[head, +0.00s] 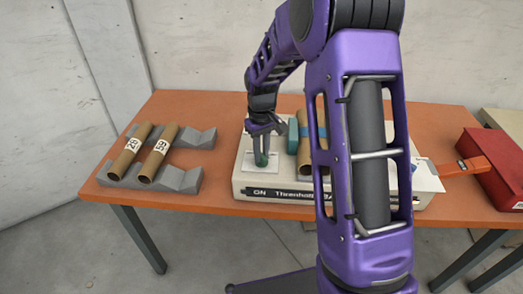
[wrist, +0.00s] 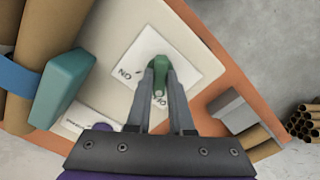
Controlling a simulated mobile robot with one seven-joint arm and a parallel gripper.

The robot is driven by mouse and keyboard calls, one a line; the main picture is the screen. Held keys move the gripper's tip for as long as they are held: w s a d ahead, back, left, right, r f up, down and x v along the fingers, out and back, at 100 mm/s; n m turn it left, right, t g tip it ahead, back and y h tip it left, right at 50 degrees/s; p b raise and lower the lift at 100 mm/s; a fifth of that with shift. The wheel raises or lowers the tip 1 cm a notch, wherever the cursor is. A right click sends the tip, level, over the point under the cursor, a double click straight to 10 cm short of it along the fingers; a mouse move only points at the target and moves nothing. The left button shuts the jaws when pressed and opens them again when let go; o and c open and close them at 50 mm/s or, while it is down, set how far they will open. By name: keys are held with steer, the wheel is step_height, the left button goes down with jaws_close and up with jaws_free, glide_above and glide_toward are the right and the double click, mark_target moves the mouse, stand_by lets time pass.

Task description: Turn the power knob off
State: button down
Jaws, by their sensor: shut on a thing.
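The power knob is a small green knob (head: 261,159) on a white label plate (head: 253,168) at the left of the winder's top. In the wrist view the knob (wrist: 160,75) stands between my fingertips, and the label plate (wrist: 190,62) around it shows partly hidden lettering, with "ON" at its left. My gripper (head: 262,150) reaches down from above and is shut on the knob; it also shows in the wrist view (wrist: 160,85). The beige winder (head: 240,180) sits on the orange table. My fingers cover part of the knob and label.
A teal block (head: 293,136) and a brown tube with a blue band (head: 304,160) stand right of the knob. Two numbered tubes (head: 158,153) lie on grey cradles (head: 185,180) at the left. A red box (head: 492,165) is at the far right.

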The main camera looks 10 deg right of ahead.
steer(key=shift+n, duration=0.5)
steer(key=c, duration=0.8)
jaws_free()
step_height(320, 180, up, 18)
steer(key=p, duration=0.2)
steer(key=shift+f, duration=0.25)
